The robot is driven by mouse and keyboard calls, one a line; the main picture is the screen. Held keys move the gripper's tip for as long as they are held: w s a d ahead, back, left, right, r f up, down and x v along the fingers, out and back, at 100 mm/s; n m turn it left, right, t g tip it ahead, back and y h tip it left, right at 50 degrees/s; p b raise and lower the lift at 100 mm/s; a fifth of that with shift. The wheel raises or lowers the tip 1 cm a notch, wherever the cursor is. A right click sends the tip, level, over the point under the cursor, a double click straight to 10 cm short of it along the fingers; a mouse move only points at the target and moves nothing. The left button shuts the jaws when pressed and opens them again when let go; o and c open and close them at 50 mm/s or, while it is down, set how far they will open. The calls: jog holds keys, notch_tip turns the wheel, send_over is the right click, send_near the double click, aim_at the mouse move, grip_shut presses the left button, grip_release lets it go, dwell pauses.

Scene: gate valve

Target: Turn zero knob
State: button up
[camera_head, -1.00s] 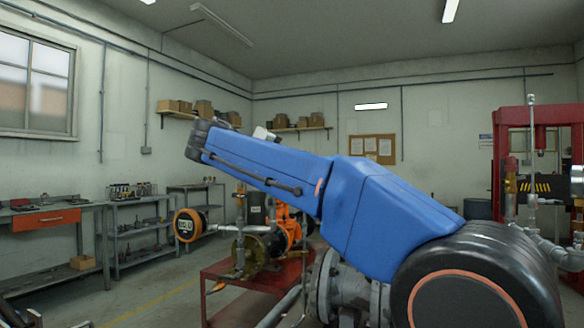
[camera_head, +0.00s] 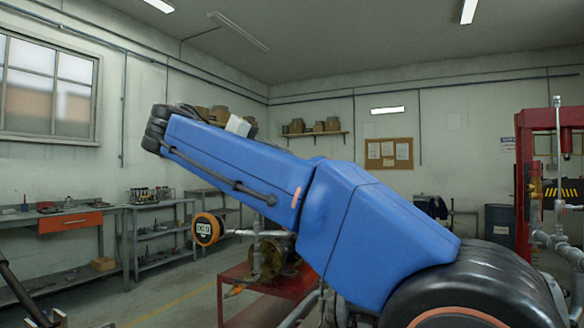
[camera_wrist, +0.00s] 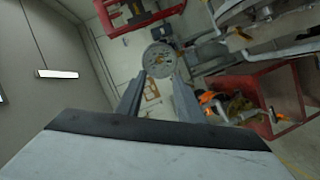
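My gripper (camera_wrist: 160,80) shows in the wrist view with its two grey fingers apart and nothing between them that I can see as held. I cannot make out a zero knob in either view. My gripper is not visible in the head view, where my blue arm fills the middle.
A red table (camera_head: 262,309) carries the pump rig, partly behind my arm. A red press frame (camera_head: 523,180) with pipes stands at right. A workbench with an orange drawer (camera_head: 70,221) and shelving (camera_head: 158,237) line the left. Open floor lies between bench and red table.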

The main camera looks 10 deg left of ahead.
jog(key=shift+v, duration=2.65)
